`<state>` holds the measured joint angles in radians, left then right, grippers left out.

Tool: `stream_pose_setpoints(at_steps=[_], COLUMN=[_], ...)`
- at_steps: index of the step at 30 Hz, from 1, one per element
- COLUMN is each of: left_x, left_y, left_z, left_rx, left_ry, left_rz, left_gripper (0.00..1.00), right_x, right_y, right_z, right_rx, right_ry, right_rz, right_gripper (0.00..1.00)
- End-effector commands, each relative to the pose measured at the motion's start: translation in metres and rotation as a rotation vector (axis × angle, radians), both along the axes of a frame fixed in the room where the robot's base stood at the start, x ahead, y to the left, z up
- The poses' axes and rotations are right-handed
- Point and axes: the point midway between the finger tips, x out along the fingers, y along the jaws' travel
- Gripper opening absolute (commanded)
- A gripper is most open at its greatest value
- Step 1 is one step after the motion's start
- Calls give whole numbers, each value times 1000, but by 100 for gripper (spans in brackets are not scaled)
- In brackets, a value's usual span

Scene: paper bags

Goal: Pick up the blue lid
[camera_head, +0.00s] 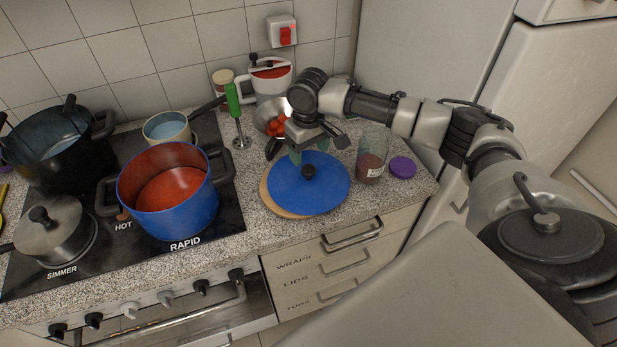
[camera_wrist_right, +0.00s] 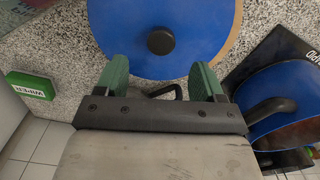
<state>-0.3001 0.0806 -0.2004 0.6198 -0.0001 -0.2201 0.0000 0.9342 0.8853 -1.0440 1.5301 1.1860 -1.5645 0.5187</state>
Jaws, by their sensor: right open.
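The blue lid (camera_head: 325,192), round and flat with a black knob (camera_head: 308,172), lies on a round wooden board (camera_head: 272,202) on the counter. It also fills the top of the right wrist view (camera_wrist_right: 195,25), with its knob ahead of the fingers. My right gripper (camera_head: 309,149) is open, its green fingers apart and empty, just above the lid's far side. In the right wrist view, the gripper (camera_wrist_right: 160,78) points towards the knob without holding it. My left gripper is not in view.
A glass jar (camera_head: 371,160) and a purple lid (camera_head: 402,167) stand right of the blue lid. A blue pot (camera_head: 190,198) of red sauce is on the stove at left.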

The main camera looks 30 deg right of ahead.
Motion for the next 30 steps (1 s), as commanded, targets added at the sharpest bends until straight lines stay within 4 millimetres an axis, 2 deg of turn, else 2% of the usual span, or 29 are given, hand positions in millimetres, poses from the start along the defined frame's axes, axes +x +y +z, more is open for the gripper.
stream_pose_setpoints(at_steps=[3, 8, 13, 18, 25, 26, 30], left_x=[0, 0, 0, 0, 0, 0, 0], left_y=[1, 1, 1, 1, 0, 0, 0], left_z=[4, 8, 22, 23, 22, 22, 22], left_rx=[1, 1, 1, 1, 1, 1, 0], left_ry=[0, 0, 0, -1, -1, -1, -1], left_rz=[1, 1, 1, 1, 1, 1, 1], left_gripper=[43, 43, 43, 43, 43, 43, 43], right_x=[0, -1, -4, -4, -4, -4, -4], right_y=[0, 1, 1, 2, 2, 2, 1], right_z=[-14, -24, -48, -68, -71, -71, -71], right_rx=[0, 0, -1, 0, -1, -1, -1], right_ry=[0, 0, 1, -1, -3, -3, -3], right_rz=[0, 2, 3, 4, 5, 5, 5], right_gripper=[69, 69, 69, 69, 69, 67, 46])
